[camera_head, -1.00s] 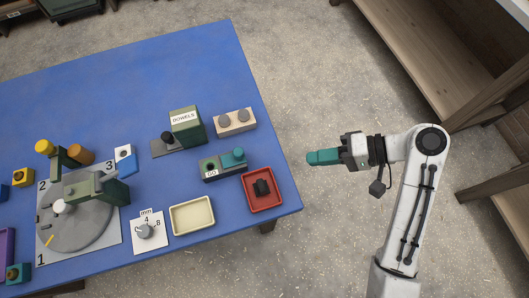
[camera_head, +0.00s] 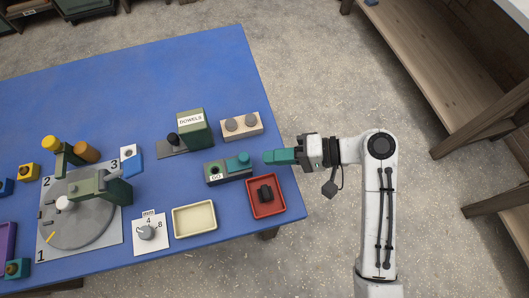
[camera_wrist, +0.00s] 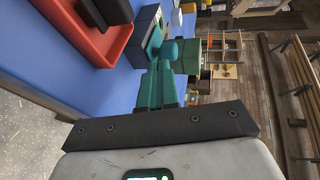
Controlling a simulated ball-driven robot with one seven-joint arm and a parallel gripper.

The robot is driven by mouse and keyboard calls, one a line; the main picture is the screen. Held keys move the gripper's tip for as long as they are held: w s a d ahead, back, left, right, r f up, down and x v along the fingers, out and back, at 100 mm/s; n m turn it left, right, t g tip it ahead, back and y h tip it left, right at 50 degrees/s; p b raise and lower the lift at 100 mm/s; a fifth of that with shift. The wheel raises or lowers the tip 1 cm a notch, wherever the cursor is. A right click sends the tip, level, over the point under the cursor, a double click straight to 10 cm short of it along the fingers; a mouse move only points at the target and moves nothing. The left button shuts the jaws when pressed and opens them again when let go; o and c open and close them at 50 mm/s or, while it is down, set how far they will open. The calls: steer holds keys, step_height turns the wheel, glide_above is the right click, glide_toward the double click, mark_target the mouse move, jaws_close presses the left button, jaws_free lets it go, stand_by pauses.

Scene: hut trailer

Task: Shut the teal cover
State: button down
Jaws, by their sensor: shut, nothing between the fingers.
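The teal cover (camera_head: 244,159) is at the right end of a small grey box (camera_head: 229,173) marked GO, near the right edge of the blue table. A round green button (camera_head: 216,168) shows uncovered at the box's left end. My gripper (camera_head: 266,157), with teal fingers, is shut and empty just right of the cover, with a small gap in the head view. In the wrist view the shut fingers (camera_wrist: 157,85) point toward the cover (camera_wrist: 172,48); whether they touch it cannot be told there.
A red tray (camera_head: 281,208) holding a black part lies just in front of the box. A cream tray (camera_head: 194,220) is to its left. Behind stand a green DOWELS box (camera_head: 193,128) and a beige block (camera_head: 241,126) with two grey discs.

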mark_target(241, 169)
steer(key=shift+a, duration=1.3)
steer(key=shift+a, duration=0.1)
steer(key=a+p, duration=0.1)
steer(key=s+a+p, duration=0.1)
steer(key=a, duration=0.3)
steer(key=shift+s+a+r+p, duration=0.15)
steer(key=shift+s+p, duration=0.1)
steer(key=shift+p, duration=0.15)
steer(key=shift+s+a, duration=0.1)
